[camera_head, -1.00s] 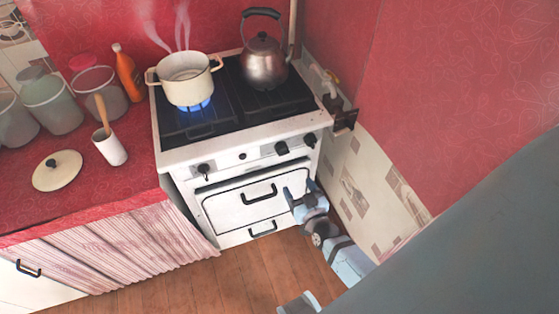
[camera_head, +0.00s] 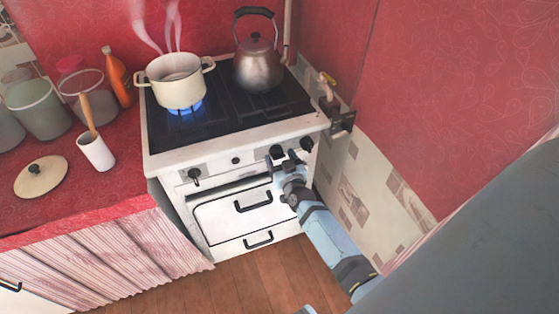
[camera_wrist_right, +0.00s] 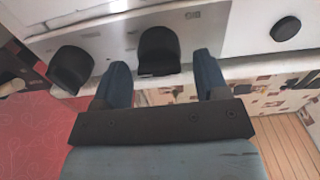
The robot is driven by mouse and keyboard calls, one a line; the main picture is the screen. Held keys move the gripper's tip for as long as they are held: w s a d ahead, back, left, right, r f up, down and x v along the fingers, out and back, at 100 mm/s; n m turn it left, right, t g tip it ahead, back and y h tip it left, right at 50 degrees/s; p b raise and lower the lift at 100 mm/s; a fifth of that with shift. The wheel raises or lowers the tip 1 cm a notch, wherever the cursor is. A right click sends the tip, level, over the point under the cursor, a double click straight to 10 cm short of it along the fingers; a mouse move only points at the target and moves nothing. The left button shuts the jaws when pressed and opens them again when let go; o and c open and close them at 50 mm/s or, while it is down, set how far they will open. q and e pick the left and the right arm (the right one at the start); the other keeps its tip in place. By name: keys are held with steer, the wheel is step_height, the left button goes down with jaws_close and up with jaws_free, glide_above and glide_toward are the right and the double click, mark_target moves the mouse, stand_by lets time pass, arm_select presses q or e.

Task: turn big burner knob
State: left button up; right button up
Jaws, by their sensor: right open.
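The white stove (camera_head: 215,149) has black knobs on its front panel: a left knob (camera_head: 195,175), a knob right of centre (camera_head: 277,152) and a far-right knob (camera_head: 306,143). My right gripper (camera_head: 283,166) is open, just in front of the knob right of centre. In the right wrist view that knob (camera_wrist_right: 158,50) shows between and slightly beyond the two blue fingertips (camera_wrist_right: 161,64); contact cannot be told. The far-right knob also shows there (camera_wrist_right: 70,68), outside the fingers. No label shows which knob is the big burner's. My left gripper is out of view.
A steaming cream pot (camera_head: 180,84) stands over a lit blue flame; a kettle (camera_head: 258,64) stands at the back right. A round black button (camera_head: 236,160) sits on the panel. Oven handles (camera_head: 253,202) project below. A tiled wall (camera_head: 362,190) is close on the right.

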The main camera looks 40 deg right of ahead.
steer(key=shift+w+d, duration=0.1)
steer(key=shift+w, duration=0.3)
steer(key=shift+c, duration=0.4)
steer(key=c, duration=0.8)
steer(key=m, duration=0.4)
steer(key=shift+p, duration=0.4)
steer(key=shift+s+d+m, duration=0.1)
steer(key=shift+m, duration=2.3)
